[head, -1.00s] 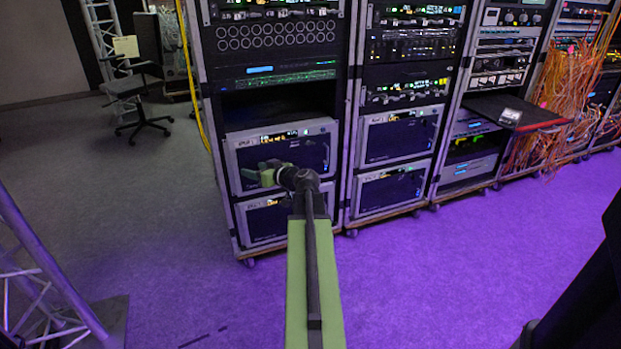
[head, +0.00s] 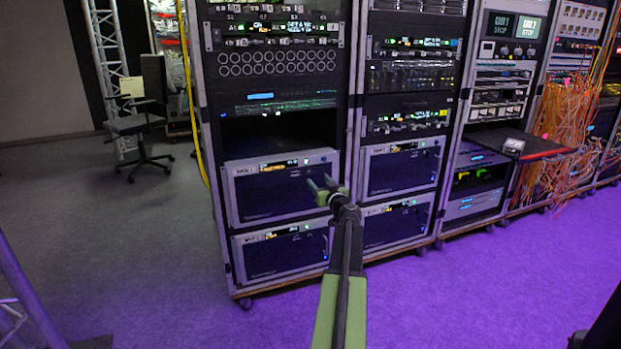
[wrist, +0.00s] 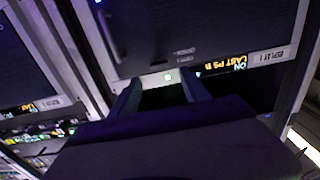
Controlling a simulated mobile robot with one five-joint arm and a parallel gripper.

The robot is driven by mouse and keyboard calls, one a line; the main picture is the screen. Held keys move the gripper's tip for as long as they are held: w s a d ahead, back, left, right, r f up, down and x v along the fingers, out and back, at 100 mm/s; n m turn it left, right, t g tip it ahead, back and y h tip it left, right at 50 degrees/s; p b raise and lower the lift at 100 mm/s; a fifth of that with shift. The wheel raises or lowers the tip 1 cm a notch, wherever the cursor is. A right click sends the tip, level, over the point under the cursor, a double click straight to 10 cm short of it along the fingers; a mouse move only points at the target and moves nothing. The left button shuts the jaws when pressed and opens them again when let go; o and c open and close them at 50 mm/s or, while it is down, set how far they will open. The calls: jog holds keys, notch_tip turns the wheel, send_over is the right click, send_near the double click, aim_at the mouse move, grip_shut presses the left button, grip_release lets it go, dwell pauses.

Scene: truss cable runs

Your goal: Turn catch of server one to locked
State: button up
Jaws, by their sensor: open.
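My gripper (head: 321,186) is open and empty, in front of the upper box's right side. In the wrist view my gripper (wrist: 160,84) spreads its fingers before a dark front panel (wrist: 180,30) with a small round light (wrist: 168,77) and an upside-down amber display.
Two similar boxes (head: 400,170) stand in the rack to the right. A pull-out shelf (head: 545,147) and orange cables (head: 560,120) are further right. A chair (head: 140,125) and a truss are at the left. The purple-lit floor (head: 470,290) is open.

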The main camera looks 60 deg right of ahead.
aim_at(312, 174)
jog(key=x, duration=0.7)
jog(key=shift+w+d, duration=0.15)
jog(key=shift+w, duration=0.05)
